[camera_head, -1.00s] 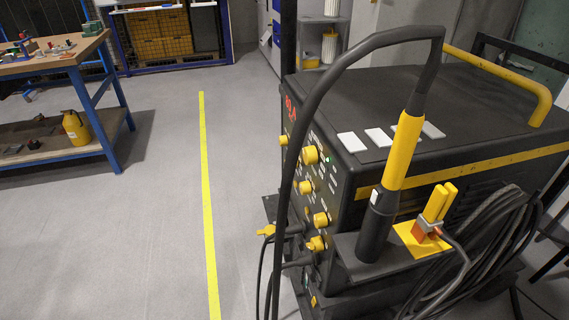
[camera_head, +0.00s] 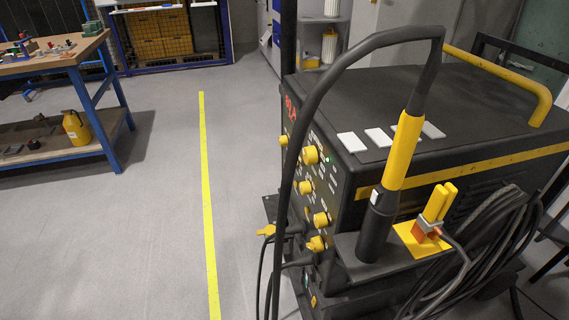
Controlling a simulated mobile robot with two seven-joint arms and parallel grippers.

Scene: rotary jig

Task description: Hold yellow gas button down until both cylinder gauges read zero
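A black welding machine (camera_head: 455,105) with a yellow stripe and yellow handle stands at the right. Its front panel carries several yellow knobs, among them an upper one (camera_head: 311,154) and a lower one (camera_head: 317,243). A small green light (camera_head: 327,159) glows beside the upper knob. I cannot tell which yellow part, if any, is the gas button. A torch with a yellow grip (camera_head: 403,150) stands in a black holder at the machine's near corner. No cylinder gauges are recognisable. Neither gripper is in view.
A blue-legged workbench (camera_head: 75,65) with tools on top and a yellow container (camera_head: 75,128) on its shelf stands at the left. A yellow floor line (camera_head: 207,200) crosses clear grey floor. Coiled black cables (camera_head: 490,240) hang on the machine's side.

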